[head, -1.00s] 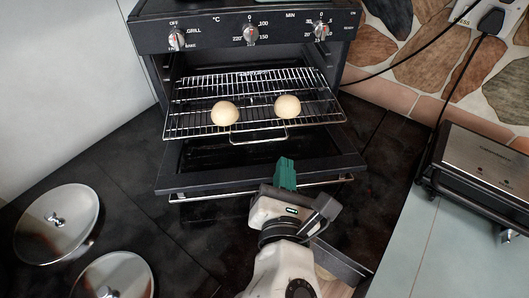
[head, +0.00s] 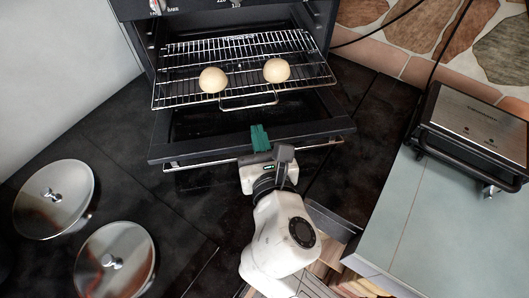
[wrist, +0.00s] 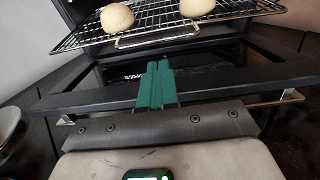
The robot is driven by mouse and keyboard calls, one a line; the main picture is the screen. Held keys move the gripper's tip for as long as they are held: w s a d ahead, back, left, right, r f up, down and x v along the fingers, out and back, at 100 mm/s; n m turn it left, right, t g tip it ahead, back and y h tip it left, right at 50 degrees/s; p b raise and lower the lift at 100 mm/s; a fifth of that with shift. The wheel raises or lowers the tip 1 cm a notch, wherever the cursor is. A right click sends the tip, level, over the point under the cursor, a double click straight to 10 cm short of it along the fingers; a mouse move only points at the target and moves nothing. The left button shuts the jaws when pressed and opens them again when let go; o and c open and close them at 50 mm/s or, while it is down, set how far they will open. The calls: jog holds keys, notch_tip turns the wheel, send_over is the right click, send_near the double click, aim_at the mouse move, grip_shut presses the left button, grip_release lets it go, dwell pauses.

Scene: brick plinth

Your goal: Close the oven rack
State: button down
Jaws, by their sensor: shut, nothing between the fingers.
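The oven rack (head: 190,97), a wire grid, is pulled partway out of the dark oven (head: 325,20). Two round pale buns, a left one (head: 213,79) and a right one (head: 277,70), lie on it. A wire handle loop (head: 249,105) hangs at its front edge. The oven door (head: 190,150) is lowered open below the rack. My gripper (head: 260,138) has green fingers, shut and empty, at the front edge of the door, in front of and below the rack handle. In the wrist view the fingers (wrist: 157,85) point toward the rack handle (wrist: 157,38), apart from it.
Two round metal lids (head: 55,198) (head: 115,258) lie on the dark counter at left. A contact grill (head: 475,130) stands on a pale counter at right. The dark counter right of the oven door is mostly clear.

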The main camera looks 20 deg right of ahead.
send_near(246, 80)
jog(key=shift+s+a+f+p, duration=0.1)
jog(key=shift+s+f+p, duration=0.1)
jog(key=shift+s+f, duration=0.25)
jog(key=shift+s+a+f+p, duration=0.15)
jog(key=shift+s+f+p, duration=0.05)
jog(key=shift+s, duration=0.35)
jog(key=shift+w+r, duration=0.1)
jog(key=shift+w, duration=0.2)
jog(key=w+p, duration=0.1)
jog(key=w, duration=0.3)
jog(key=w+d+p, duration=0.1)
jog(key=w, duration=0.3)
jog(key=w+d+p, duration=0.1)
jog(key=w+p, duration=0.1)
jog(key=w, duration=0.2)
jog(key=shift+w, duration=0.1)
jog(key=shift+f, duration=0.2)
